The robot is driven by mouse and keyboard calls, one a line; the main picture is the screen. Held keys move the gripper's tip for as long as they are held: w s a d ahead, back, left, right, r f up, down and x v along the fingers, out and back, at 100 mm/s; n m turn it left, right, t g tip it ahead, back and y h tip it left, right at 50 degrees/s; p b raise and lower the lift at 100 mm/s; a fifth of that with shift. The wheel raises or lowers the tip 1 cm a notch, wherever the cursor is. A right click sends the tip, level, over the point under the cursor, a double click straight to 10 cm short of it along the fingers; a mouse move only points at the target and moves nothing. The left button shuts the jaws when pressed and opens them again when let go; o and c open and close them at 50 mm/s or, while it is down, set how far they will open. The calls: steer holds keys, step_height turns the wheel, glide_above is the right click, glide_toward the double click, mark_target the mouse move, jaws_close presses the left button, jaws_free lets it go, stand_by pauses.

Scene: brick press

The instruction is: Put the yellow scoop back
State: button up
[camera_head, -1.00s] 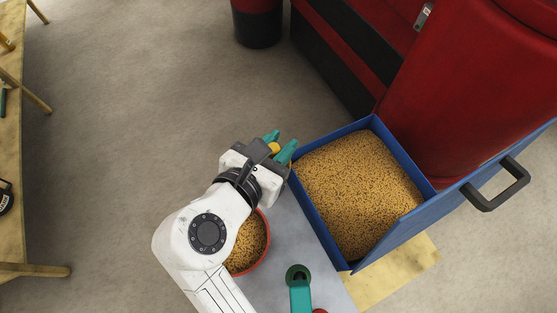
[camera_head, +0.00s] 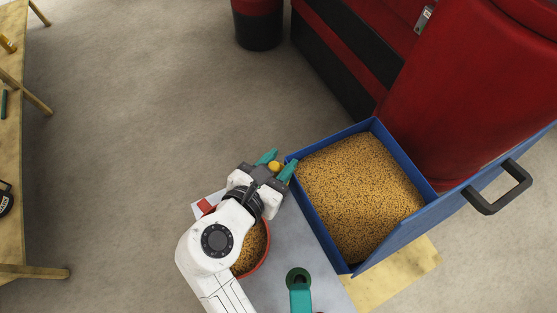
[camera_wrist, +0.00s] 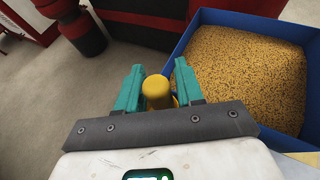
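My gripper (camera_head: 277,164) has its two teal fingers on either side of the yellow scoop (camera_head: 274,166) and is shut on it. It is above the far end of the grey work surface, just left of the blue bin. In the wrist view the scoop's rounded yellow end (camera_wrist: 157,88) shows between the fingers (camera_wrist: 158,80). The rest of the scoop is mostly hidden by the fingers and the gripper body.
A blue bin (camera_head: 324,228) full of yellow-brown grains stands right of my gripper. A red-rimmed bowl of grains (camera_head: 251,250) is partly under my arm. A teal-handled green item (camera_head: 299,283) lies at the front. A red machine (camera_head: 436,110) stands behind the bin.

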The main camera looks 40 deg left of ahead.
steer(key=shift+o, duration=1.3)
steer(key=v, duration=1.2)
steer(key=shift+a, duration=0.1)
stand_by(0.3)
